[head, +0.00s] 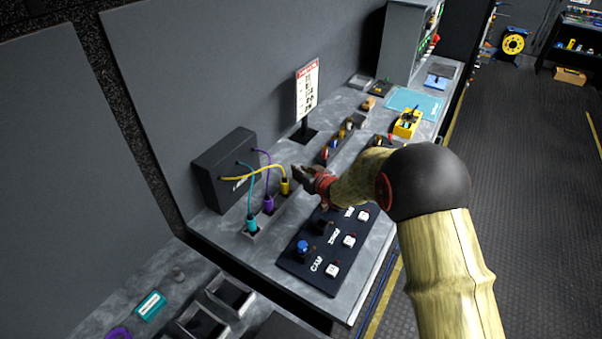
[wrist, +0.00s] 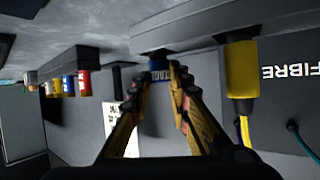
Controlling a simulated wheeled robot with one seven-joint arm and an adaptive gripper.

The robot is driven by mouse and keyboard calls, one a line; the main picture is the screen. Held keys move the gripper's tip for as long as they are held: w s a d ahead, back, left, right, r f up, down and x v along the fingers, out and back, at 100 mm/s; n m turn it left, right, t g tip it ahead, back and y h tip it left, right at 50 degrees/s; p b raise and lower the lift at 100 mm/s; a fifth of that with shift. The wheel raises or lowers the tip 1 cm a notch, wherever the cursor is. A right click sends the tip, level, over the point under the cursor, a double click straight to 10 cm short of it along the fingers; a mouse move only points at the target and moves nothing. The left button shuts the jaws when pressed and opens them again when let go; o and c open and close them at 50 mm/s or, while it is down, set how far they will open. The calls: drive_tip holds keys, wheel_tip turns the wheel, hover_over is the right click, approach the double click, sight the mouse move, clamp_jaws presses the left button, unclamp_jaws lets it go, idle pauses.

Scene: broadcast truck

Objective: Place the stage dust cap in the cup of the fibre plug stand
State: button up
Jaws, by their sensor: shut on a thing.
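My gripper (head: 306,174) is at the far right end of the grey fibre plug stand (head: 272,217), just right of the yellow plug. In the wrist view, which is upside down, my gripper (wrist: 166,80) is shut on a small blue cap with white lettering (wrist: 160,74), taken to be the stage dust cap. The cap is in line with the end of the stand (wrist: 200,27), beside the yellow plug (wrist: 241,75). The fingers partly hide the cap, and the cup is not clearly visible. I cannot tell whether the cap is seated in it.
Teal (head: 252,223) and purple (head: 268,202) plugs stand in the same row, cabled to a black box (head: 226,168). A dark panel (head: 295,262) with a blue knob-like piece and white blocks lies in front. A rack of coloured pieces (head: 336,142) stands beyond my gripper.

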drive_tip(key=shift+f, duration=0.1)
drive_tip(key=o, duration=0.8)
